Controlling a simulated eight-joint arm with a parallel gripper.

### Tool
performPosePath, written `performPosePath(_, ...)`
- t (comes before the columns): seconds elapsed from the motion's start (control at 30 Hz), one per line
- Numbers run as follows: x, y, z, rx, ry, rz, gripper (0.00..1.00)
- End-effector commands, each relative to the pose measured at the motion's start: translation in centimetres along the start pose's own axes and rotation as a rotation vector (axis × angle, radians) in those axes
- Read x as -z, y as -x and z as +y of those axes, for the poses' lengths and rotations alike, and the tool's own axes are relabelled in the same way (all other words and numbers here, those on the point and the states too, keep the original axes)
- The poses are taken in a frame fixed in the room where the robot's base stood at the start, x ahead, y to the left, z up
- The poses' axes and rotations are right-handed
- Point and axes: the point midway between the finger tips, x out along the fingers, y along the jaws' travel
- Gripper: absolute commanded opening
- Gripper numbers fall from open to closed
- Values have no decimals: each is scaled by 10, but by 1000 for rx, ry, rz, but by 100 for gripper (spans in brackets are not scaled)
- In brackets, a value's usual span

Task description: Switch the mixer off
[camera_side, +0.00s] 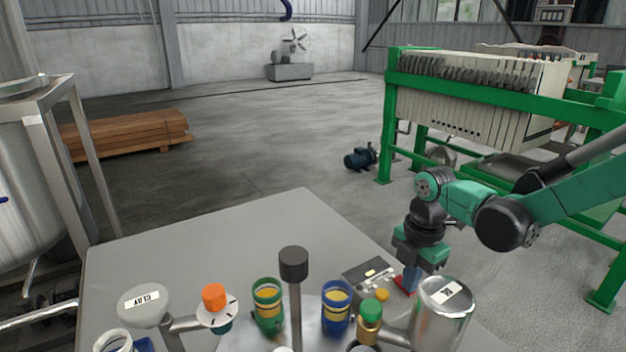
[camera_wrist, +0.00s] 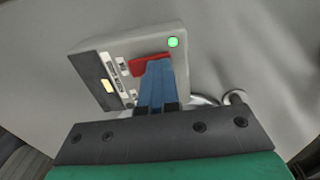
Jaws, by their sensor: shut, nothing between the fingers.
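The mixer's control box (camera_side: 362,277) sits on the grey table, at the right of the side view. It also shows in the wrist view (camera_wrist: 100,62), with a dark panel, a small pale yellow window and a lit green lamp (camera_wrist: 173,42). A red switch (camera_wrist: 150,64) is on its face, partly covered by my fingers; a bit of red (camera_side: 403,284) shows in the side view. My gripper (camera_wrist: 158,64) is shut and empty, its blue fingertips over or against the red switch. I cannot tell whether they touch it. The switch's position is partly hidden.
A steel cylindrical vessel (camera_side: 442,312) stands close right of the box. A green-capped brass valve (camera_side: 370,318), a blue cup (camera_side: 336,306), a green cup (camera_side: 267,308) and a dark-topped post (camera_side: 294,264) stand nearby. The table's back left (camera_side: 190,240) is clear.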

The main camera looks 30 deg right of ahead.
Motion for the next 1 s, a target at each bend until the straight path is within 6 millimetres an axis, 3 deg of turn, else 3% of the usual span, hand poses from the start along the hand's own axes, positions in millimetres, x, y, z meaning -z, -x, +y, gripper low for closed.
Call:
performPosePath(0.33,0,2,15,-7,0,-1,0)
performPosePath(0.73,0,4,16,-3,0,0,0)
performPosePath(1.0,0,34,21,-4,0,0,0)
